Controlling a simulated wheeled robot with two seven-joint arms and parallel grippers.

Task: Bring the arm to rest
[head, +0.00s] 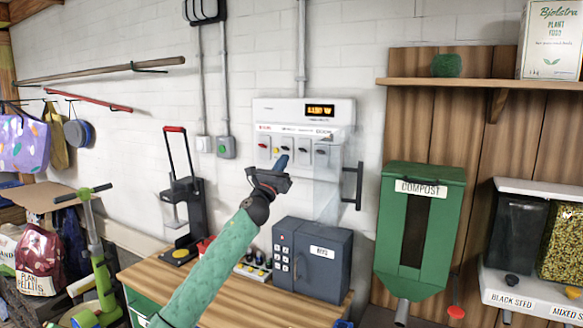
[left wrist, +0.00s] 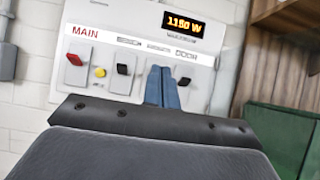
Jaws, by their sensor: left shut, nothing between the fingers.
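My left gripper (head: 281,162) is raised in front of the white switch panel (head: 290,108) on the wall, its blue fingers pressed together and empty. In the left wrist view the shut fingers (left wrist: 162,87) overlap the panel's row of switches and hide part of it. Whether they touch the panel cannot be told. The panel has a red MAIN switch (left wrist: 77,67), a yellow button (left wrist: 100,72), several dark switches and a lit orange watt display (left wrist: 184,25). My green-sleeved left arm reaches up from the bottom of the head view. My right gripper is out of view.
Below the panel, a wooden bench (head: 220,300) carries a grey keypad safe (head: 313,258) and a black press-like stand (head: 183,205). A green compost bin (head: 419,225) and seed dispensers (head: 517,235) are at right. A green scooter (head: 98,250) stands at left.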

